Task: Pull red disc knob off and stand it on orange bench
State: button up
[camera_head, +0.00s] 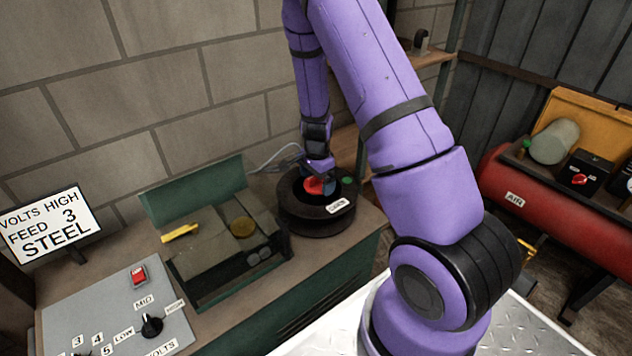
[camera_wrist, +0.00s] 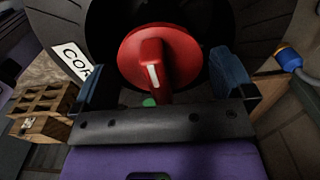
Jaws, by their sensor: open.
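The red disc knob (camera_wrist: 185,58), with a raised grip bar and white line, sits on the face of a round black drum (camera_head: 305,221). A bit of its red also shows in the head view (camera_head: 313,186), partly hidden by my gripper. My gripper (camera_wrist: 161,80) is open, its blue-padded fingers apart on either side of the knob; I cannot tell whether they touch it. In the head view my gripper (camera_head: 320,172) is over the drum. An orange surface (camera_head: 594,113) shows at the far right; I cannot tell if it is the bench.
A green machine (camera_head: 205,195) stands left of the drum on a brown worktop (camera_head: 118,262). A grey control panel (camera_head: 118,312) and a sign (camera_head: 50,225) are at lower left. A red air tank (camera_head: 525,195) is at right. The wrist view shows a wooden crate (camera_wrist: 42,108).

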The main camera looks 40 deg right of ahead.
jog(key=c, duration=1)
jog(key=shift+r, duration=2.95)
